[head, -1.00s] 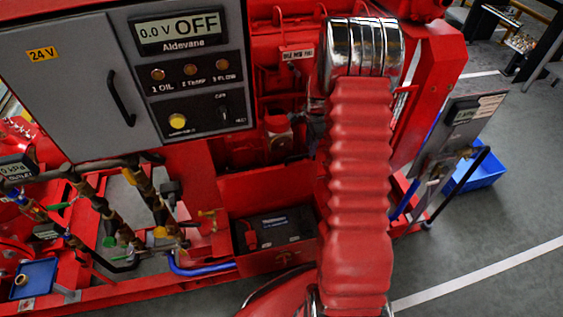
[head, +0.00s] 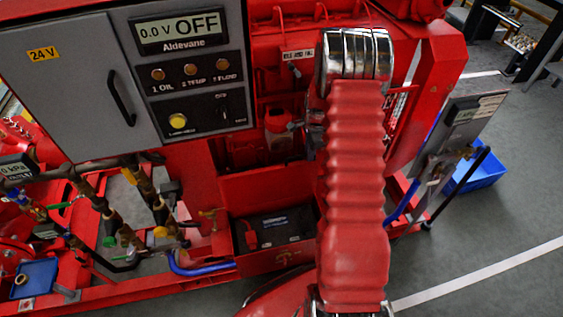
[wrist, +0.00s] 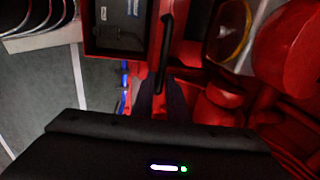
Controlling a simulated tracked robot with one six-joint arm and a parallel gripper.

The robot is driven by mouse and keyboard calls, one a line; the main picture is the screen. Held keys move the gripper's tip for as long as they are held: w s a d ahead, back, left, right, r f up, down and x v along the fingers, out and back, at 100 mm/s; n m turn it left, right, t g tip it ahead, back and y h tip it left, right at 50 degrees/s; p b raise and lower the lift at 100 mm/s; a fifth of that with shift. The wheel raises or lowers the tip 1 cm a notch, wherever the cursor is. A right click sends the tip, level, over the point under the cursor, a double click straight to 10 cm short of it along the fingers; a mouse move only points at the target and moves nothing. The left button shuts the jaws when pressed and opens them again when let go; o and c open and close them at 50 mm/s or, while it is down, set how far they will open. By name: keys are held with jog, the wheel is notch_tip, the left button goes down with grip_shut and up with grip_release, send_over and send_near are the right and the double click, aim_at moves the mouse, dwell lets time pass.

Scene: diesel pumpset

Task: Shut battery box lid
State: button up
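The battery box (head: 285,260) is open low on the red pumpset, with a black battery (head: 277,227) inside. Its red lid (head: 262,188) stands raised behind the battery. In the wrist view, the box and battery (wrist: 119,24) are at the upper left. A black bar (wrist: 166,45) runs beside the box; I cannot tell what it belongs to. In the wrist view, my gripper (wrist: 161,85) points toward the red parts below the box, its dark narrow fingers close together. It is blurred, so its opening is unclear. In the head view, my arm hides most of it.
A grey control panel (head: 60,75) stands at the upper left, with pipes and valves (head: 120,220) below it. A blue hose (head: 200,270) runs left of the box. A blue bin (head: 480,175) sits on the floor at right. The floor at the lower right is clear.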

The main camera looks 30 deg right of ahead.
grip_shut()
jog(key=shift+s+a, duration=0.1)
jog(key=shift+s, duration=0.35)
jog(key=shift+s+a, duration=0.15)
jog(key=shift+s, duration=0.3)
jog(key=shift+s+f, duration=0.15)
jog(key=shift+s, duration=0.25)
jog(key=shift+s+a, duration=0.2)
jog(key=shift+s, duration=0.25)
jog(key=shift+s+a+f, duration=0.1)
jog(key=shift+s+a, duration=0.05)
jog(key=shift+s, duration=0.45)
jog(key=shift+s+a+f, duration=0.15)
jog(key=shift+s+a, duration=0.05)
jog(key=shift+s, duration=0.65)
dwell(0.4)
